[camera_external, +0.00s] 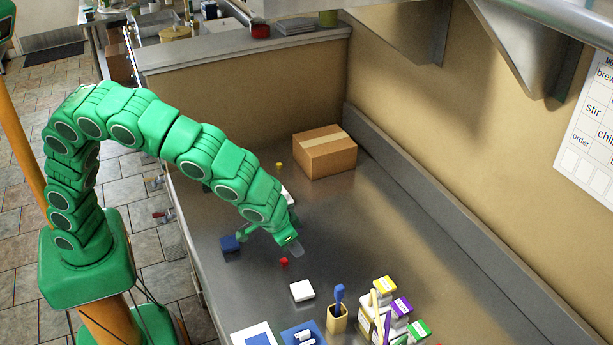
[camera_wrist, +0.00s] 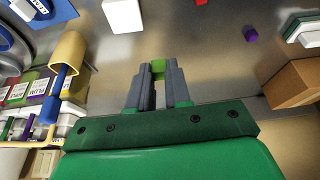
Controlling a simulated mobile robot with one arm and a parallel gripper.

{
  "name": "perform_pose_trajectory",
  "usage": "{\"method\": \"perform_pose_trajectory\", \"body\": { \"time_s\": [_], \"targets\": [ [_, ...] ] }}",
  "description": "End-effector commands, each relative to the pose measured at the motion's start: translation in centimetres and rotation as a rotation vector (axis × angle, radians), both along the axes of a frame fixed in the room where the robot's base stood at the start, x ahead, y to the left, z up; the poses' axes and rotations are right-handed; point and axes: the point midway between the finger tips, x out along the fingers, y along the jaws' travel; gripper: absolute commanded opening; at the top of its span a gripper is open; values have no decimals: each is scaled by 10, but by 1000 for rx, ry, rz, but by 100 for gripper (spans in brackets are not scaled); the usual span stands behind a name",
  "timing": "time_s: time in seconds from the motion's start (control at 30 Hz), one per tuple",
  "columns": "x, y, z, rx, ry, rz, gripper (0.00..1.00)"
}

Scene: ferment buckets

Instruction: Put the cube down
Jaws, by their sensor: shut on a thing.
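My gripper (camera_wrist: 158,72) is shut on a small green cube (camera_wrist: 158,66), held between its grey fingertips in the wrist view. In the external view my gripper (camera_external: 272,241) hangs low over the steel counter (camera_external: 225,205), and the cube cannot be made out there. How far the cube is above the counter is hard to tell. A small red cube (camera_external: 284,262) lies on the counter just in front of my gripper, and a white block (camera_external: 302,291) lies beyond it.
A dark blue block (camera_external: 230,244) lies left of my gripper. A cardboard box (camera_external: 324,151) stands at the back, with a small yellow piece (camera_external: 279,165) beside it. A brush holder (camera_external: 337,319) and labelled boxes (camera_external: 399,307) stand at the front. Bare counter lies right of my gripper.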

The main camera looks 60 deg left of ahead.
Motion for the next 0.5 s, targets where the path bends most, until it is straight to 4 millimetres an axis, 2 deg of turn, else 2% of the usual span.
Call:
{"method": "perform_pose_trajectory", "body": {
  "time_s": [0.2, 0.5],
  "targets": [
    [-12, 7, 9, -2, -4, -2, 0],
    [-15, 10, 10, -2, -3, -1, 0]
  ]
}}
